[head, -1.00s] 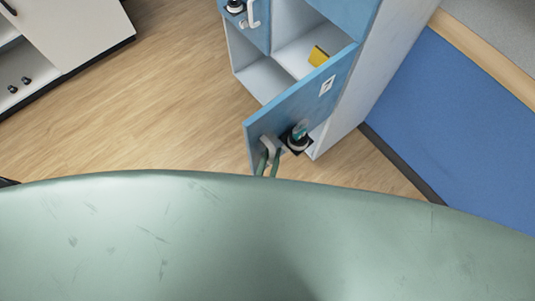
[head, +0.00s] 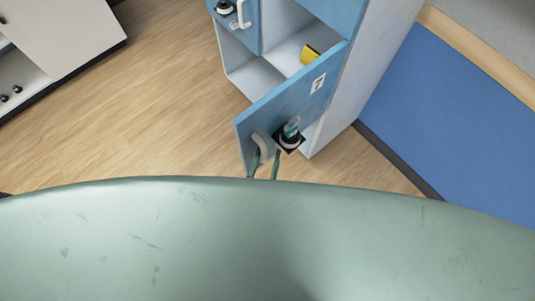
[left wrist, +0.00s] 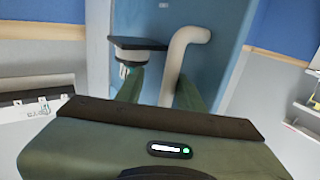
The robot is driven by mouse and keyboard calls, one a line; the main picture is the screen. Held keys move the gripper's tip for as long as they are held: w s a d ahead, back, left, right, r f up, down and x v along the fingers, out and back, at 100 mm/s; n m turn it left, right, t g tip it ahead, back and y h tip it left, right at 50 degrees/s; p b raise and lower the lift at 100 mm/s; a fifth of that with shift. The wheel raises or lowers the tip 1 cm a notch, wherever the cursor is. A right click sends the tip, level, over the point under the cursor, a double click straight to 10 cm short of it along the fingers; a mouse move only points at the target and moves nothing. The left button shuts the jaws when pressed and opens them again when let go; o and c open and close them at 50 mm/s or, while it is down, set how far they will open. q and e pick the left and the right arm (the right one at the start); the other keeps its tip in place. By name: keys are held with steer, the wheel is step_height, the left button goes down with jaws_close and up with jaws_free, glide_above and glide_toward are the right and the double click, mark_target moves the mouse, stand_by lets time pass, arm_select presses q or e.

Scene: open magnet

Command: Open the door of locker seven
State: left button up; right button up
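The blue door of locker seven (head: 300,100), with a white "7" label (head: 318,83), stands swung outward from the locker. It bears a pale curved handle (head: 262,147) and a black lock (head: 289,138) with a greenish key-like piece in it. In the left wrist view the handle (left wrist: 178,60) and the lock (left wrist: 138,47) show close up. My left gripper (head: 265,166) is at the handle with its green fingers apart. In the left wrist view the handle's lower end lies between the fingertips (left wrist: 160,88), nearer the right finger. My right gripper is in neither view.
A yellow object (head: 310,54) lies inside the locker. Another blue door (head: 238,20) with a handle and lock is beside it. A blue partition (head: 440,120) stands to the right, a white cabinet (head: 65,35) at far left. Wood floor (head: 150,110) is clear between.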

arm_select(q)
steer(key=s+a+b, duration=0.1)
steer(key=s, duration=0.6)
steer(key=shift+s+b, duration=0.35)
steer(key=shift+a, duration=0.1)
steer(key=s+a+f+m+g, duration=0.1)
steer(key=s+a+f+g, duration=0.15)
steer(key=f, duration=0.55)
steer(key=s+a+f+g, duration=0.1)
steer(key=f+g, duration=0.2)
steer(key=f, duration=0.5)
steer(key=s+a+f+m+g, duration=0.1)
steer(key=s+f+g, duration=0.15)
steer(key=f, duration=0.65)
steer(key=s+a+f+n+g+y, duration=0.1)
steer(key=s+a+f+g+y, duration=0.1)
steer(key=s+a+f+g, duration=0.6)
steer(key=s+a+f, duration=0.5)
steer(key=s+a, duration=0.1)
steer(key=a, duration=0.1)
steer(key=shift+f+g+y, duration=0.3)
steer(key=shift+g+y, duration=0.1)
